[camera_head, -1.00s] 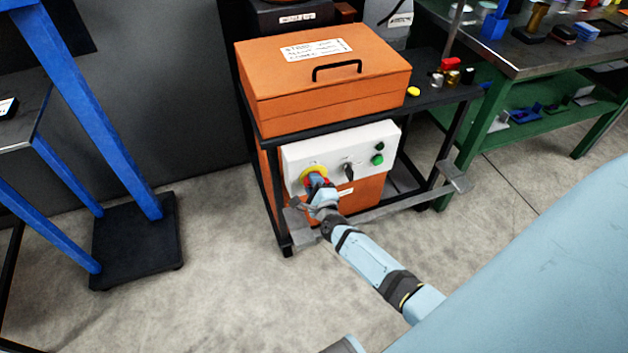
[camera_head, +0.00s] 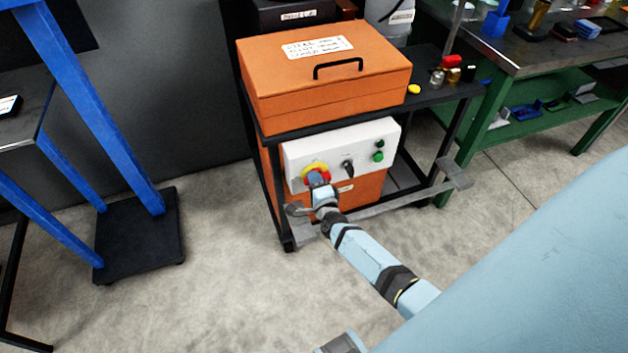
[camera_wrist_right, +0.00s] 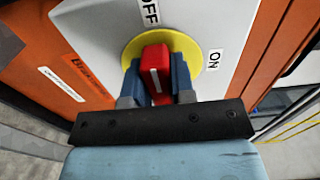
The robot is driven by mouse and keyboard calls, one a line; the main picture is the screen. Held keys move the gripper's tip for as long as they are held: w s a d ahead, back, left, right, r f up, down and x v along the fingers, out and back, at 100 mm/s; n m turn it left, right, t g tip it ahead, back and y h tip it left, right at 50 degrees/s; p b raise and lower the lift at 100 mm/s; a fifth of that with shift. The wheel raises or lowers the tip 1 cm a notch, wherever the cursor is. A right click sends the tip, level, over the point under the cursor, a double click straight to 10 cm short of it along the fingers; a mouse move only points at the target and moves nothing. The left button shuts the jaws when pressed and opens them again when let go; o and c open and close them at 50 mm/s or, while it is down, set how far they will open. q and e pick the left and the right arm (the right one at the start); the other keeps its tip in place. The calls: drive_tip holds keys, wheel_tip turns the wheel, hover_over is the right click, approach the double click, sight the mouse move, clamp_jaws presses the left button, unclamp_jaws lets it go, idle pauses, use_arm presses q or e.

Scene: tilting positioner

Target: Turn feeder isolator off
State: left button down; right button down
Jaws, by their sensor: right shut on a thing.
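The feeder isolator is a red rotary handle (camera_wrist_right: 154,66) with a white line, on a yellow disc (camera_wrist_right: 191,50). An OFF label (camera_wrist_right: 149,12) lies above the handle in the right wrist view, and an ON label (camera_wrist_right: 214,60) lies to its right. The handle stands nearly upright there, its upper end roughly toward OFF; its exact setting is hard to tell. My right gripper (camera_wrist_right: 157,82) is shut on the handle, one blue finger on each side. In the head view, my right gripper (camera_head: 318,180) covers most of the handle before the yellow disc (camera_head: 313,167).
The white panel (camera_head: 365,142) also carries a black switch (camera_head: 348,166) and a green button (camera_head: 378,157). An orange lidded box (camera_head: 285,85) sits above on a black frame. A grey bar (camera_head: 405,200) crosses low in front. Open floor (camera_head: 225,270) lies left.

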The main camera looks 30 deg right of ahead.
drive_tip(key=c, duration=1)
unclamp_jaws()
drive_tip(key=shift+o, duration=0.2)
use_arm(q)
drive_tip(key=shift+r+p, duration=0.1)
drive_tip(key=shift+p, duration=0.35)
use_arm(e)
drive_tip(key=v, duration=1.4)
use_arm(q)
drive_tip(key=shift+r, duration=0.2)
use_arm(e)
drive_tip(key=shift+w+d+f, duration=0.1)
